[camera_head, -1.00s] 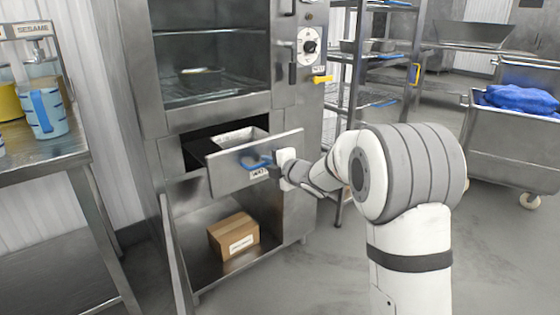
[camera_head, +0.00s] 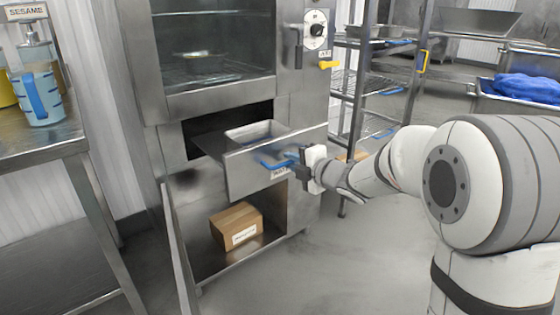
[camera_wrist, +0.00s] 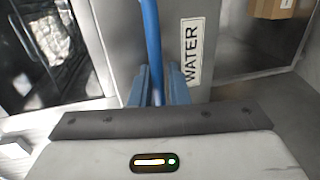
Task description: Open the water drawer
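The water drawer (camera_head: 245,174) stands pulled out of the steel cabinet, with a metal pan (camera_head: 255,133) inside it. Its front carries a blue handle (camera_head: 276,164), and the wrist view shows a label (camera_wrist: 191,52) reading WATER beside the handle (camera_wrist: 151,35). My gripper (camera_head: 297,162) is at the right part of the handle. In the wrist view my gripper's two fingers (camera_wrist: 158,84) are closed around the handle. The fingertips are partly hidden in the head view.
A cardboard box (camera_head: 237,225) lies in the open lower compartment, whose door (camera_head: 180,255) swings out at left. A steel table (camera_head: 40,138) with a blue-handled jug (camera_head: 41,97) stands at left. A wire rack (camera_head: 372,85) stands at right. The floor (camera_head: 330,265) in front is clear.

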